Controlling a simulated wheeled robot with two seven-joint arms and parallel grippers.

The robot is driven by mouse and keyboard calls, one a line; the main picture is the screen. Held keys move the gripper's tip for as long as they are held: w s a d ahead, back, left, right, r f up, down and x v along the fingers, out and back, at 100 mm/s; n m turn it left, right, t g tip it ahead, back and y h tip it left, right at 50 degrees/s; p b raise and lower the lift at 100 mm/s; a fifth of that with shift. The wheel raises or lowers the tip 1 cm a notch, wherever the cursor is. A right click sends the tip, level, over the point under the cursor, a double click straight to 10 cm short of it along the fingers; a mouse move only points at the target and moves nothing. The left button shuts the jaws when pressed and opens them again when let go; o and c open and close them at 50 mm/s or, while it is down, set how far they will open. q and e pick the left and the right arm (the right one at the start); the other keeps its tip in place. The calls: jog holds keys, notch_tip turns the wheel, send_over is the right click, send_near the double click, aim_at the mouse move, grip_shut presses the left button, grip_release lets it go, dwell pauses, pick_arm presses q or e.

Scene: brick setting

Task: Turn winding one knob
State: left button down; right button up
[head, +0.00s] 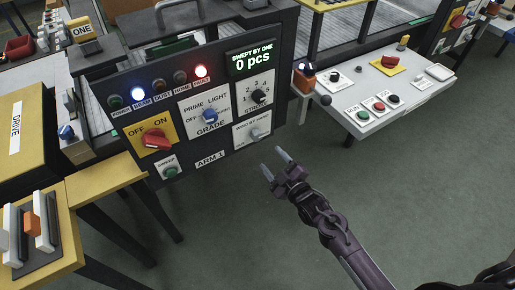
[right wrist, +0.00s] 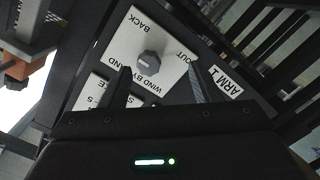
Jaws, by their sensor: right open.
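The grey winding knob (head: 254,134) sits on a white plate at the lower right of the dark upright ARM 1 panel (head: 219,149). In the right wrist view the knob (right wrist: 149,62) shows upside down on its plate (right wrist: 133,41), with BACK, OUT and WIND BY lettering around it. My right gripper (head: 275,164) is open and empty. In the head view it is below and right of the knob, apart from it. In the right wrist view its two fingers (right wrist: 159,68) point toward the plate, with the knob seen between and beyond them. My left gripper is out of view.
The panel also bears a red OFF/ON knob (head: 156,139), a blue GRADE knob (head: 210,115), a black STROKE knob (head: 258,96) and a green button (head: 170,172). A white control box (head: 350,80) stands to the right. Green floor (head: 400,180) is open at lower right.

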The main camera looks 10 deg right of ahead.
aim_at(258, 137)
jog(key=shift+n+t+y, duration=0.3)
jog(key=shift+n, duration=0.1)
jog(key=w+a+r, duration=0.1)
jog(key=w, duration=0.1)
jog(key=w+a+r, duration=0.1)
jog(key=w, duration=0.2)
jog(key=w+a, duration=0.1)
jog(key=w, duration=0.1)
jog(key=shift+w+a+r, duration=0.35)
jog(key=shift+w+r, duration=0.05)
jog(key=c, duration=1)
